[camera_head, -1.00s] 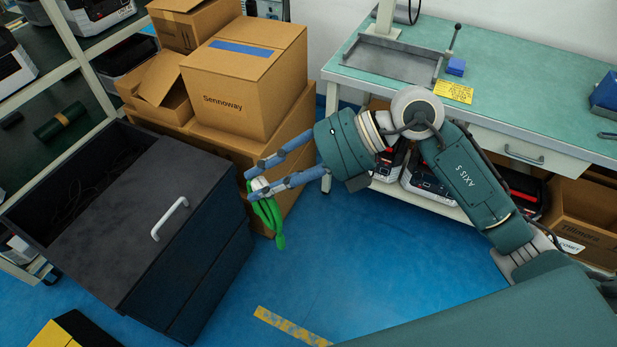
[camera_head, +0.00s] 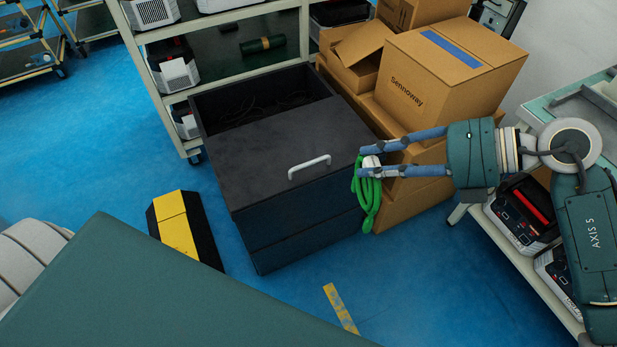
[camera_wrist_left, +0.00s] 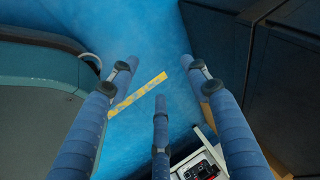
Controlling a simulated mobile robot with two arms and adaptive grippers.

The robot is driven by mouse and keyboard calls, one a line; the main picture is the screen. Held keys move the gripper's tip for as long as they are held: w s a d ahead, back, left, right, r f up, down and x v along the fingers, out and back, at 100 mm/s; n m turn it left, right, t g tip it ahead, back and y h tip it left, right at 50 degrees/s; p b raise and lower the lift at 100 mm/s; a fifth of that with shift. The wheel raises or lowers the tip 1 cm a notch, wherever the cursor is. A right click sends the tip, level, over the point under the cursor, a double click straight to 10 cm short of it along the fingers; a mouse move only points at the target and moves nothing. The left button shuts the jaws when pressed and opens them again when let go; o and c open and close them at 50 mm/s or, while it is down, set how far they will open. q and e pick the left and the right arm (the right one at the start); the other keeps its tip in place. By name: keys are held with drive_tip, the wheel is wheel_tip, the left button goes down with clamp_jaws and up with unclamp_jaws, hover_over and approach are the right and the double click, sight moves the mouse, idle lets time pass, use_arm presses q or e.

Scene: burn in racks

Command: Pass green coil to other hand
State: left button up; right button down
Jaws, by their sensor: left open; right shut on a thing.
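The green coil (camera_head: 367,198) hangs from my right gripper (camera_head: 364,163) in the head view. The right fingers are shut on its white band at the top, and its loops dangle free in front of the dark cabinet. My left gripper does not show in the head view; only part of my left arm fills the lower left. In the left wrist view my left gripper (camera_wrist_left: 157,85) has its blue fingers spread and empty above the blue floor. The coil is not in the left wrist view.
A dark cabinet (camera_head: 270,165) with a white handle and open top stands behind the coil. Cardboard boxes (camera_head: 450,80) are stacked beside it. A yellow and black block (camera_head: 180,225) lies on the floor. A workbench is at the right.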

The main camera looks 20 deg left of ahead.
use_arm(q)
drive_tip(key=w+a+r+m+t+h, duration=0.15)
drive_tip(key=w+r+m+t, duration=0.4)
drive_tip(key=w+r, duration=0.7)
drive_tip(key=w+a+r+m+t+h, duration=0.1)
drive_tip(key=w+r+m+t+h, duration=0.15)
drive_tip(key=w+r+m, duration=0.95)
drive_tip(key=d+r+m+t+h, duration=0.1)
drive_tip(key=d+r+m+h, duration=0.15)
drive_tip(key=r, duration=0.65)
drive_tip(key=d+r+m+t+h, duration=0.15)
drive_tip(key=r+m, duration=0.25)
drive_tip(key=r, duration=0.4)
drive_tip(key=m+g+h, duration=0.4)
drive_tip(key=m+h, duration=0.2)
drive_tip(key=m, duration=0.8)
approach(355, 168)
drive_tip(key=x, duration=1.1)
drive_tip(key=shift+w+d+f, duration=0.1)
drive_tip(key=shift+w+d, duration=0.15)
drive_tip(key=shift+w, duration=0.05)
